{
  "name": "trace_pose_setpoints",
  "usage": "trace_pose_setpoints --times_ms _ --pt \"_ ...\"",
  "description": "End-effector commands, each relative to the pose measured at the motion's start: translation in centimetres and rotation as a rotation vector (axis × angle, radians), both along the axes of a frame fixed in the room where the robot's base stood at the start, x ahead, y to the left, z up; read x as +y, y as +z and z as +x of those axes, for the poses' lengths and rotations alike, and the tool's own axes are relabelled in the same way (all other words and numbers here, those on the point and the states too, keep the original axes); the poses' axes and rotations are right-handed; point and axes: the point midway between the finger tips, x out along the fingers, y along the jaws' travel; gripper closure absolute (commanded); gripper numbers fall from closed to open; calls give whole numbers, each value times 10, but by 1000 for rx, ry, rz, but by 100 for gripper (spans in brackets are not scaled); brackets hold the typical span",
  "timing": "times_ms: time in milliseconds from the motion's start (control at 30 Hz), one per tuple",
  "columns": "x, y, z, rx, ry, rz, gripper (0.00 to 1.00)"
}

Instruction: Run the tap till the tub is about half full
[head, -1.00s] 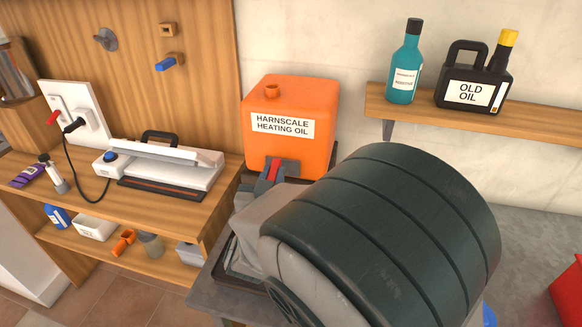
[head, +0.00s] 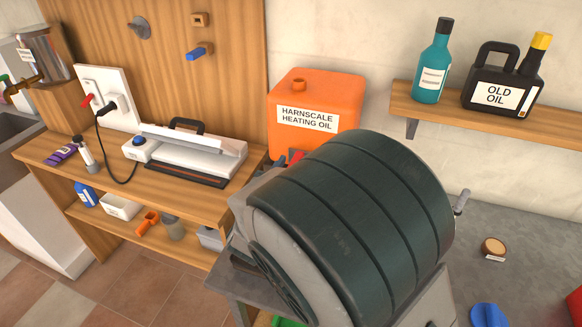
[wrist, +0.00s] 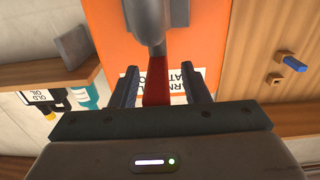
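An orange heating-oil tank (head: 318,95) stands at the back, behind my arm. In the wrist view, its front (wrist: 187,35) shows upside down, with a grey tap (wrist: 149,28) and its red lever (wrist: 157,80). My gripper (wrist: 160,82) has its fingers apart, one on each side of the red lever, with a visible gap on the right. In the head view, my dark arm covers most of the gripper and the tap. The space below the tap is hidden, so I cannot see a tub there or any oil level.
A wooden bench at left holds a white sealing machine (head: 190,153); a lower shelf (head: 150,232) holds small items. A teal bottle (head: 433,65) and a black OLD OIL can (head: 503,80) stand on the right wall shelf (head: 490,115). A grey surface at right holds a small round item (head: 493,247).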

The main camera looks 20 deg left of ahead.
Motion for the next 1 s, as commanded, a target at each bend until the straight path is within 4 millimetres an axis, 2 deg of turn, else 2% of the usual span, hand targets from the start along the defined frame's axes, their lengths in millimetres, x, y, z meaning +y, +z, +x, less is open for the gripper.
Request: trace_pose_setpoints --times_ms 167,267,700,833,1000 --pt "0 -1 -4 1 1 -1 58" --pt "1 -1 -16 2 2 1 58" --pt "5 -1 -110 1 4 1 58" --pt "6 -1 -128 1 4 0 58" --pt "6 -1 -138 0 1 -1 58"
